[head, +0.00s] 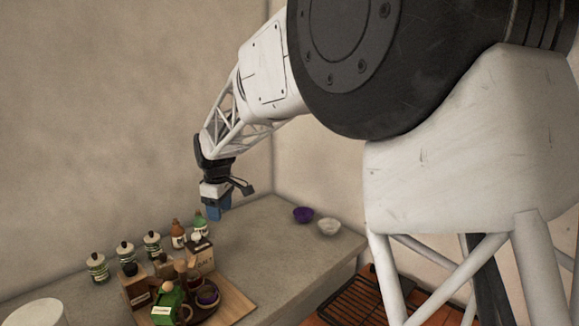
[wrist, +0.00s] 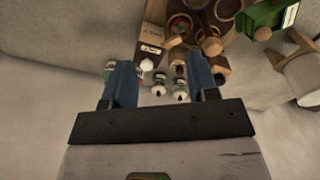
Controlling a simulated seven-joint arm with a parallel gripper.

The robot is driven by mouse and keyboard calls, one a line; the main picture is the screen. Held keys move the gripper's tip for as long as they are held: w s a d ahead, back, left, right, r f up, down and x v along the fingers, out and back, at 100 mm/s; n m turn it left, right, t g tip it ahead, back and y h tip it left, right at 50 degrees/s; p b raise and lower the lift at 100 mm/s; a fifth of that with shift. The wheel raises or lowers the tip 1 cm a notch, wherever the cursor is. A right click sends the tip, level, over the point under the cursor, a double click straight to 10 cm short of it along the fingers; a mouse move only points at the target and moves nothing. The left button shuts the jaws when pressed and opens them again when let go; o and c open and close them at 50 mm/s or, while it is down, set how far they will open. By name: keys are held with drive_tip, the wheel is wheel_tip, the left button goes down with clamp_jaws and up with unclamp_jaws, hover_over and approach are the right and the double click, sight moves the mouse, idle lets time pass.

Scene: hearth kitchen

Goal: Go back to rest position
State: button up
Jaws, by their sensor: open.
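My gripper (head: 214,211) hangs above the counter in the head view, with its blue fingers pointing down over the back part near the wall. In the wrist view my gripper (wrist: 163,88) shows its two blue fingers spread apart with nothing held between them. The jars and boxes seen past the fingers are below and apart from them. My arm reaches in from the upper right of the head view.
The counter (head: 262,240) carries several jars (head: 125,253), a wooden tray (head: 236,306) with boxes and a green container (head: 167,306). Counter between is clear.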

drive_tip(key=s+d+r+m, duration=0.35)
drive_tip(key=s+d, duration=0.55)
drive_tip(key=d, duration=0.3)
drive_tip(key=s+d+r+m, duration=0.35)
drive_tip(key=s+d, duration=0.45)
drive_tip(key=d, duration=0.4)
drive_tip(key=s+d+f+m, duration=0.2)
drive_tip(key=s+d, duration=0.2)
drive_tip(key=s, duration=0.4)
drive_tip(key=s+d+f+m+t, duration=0.1)
drive_tip(key=s+d+f+m, duration=0.1)
drive_tip(key=s+d, duration=0.3)
drive_tip(key=s+d+f+m, duration=0.2)
drive_tip(key=s+d+m, duration=0.2)
drive_tip(key=s, duration=0.8)
drive_tip(key=shift+d+f+t, duration=0.4)
drive_tip(key=shift+d, duration=0.15)
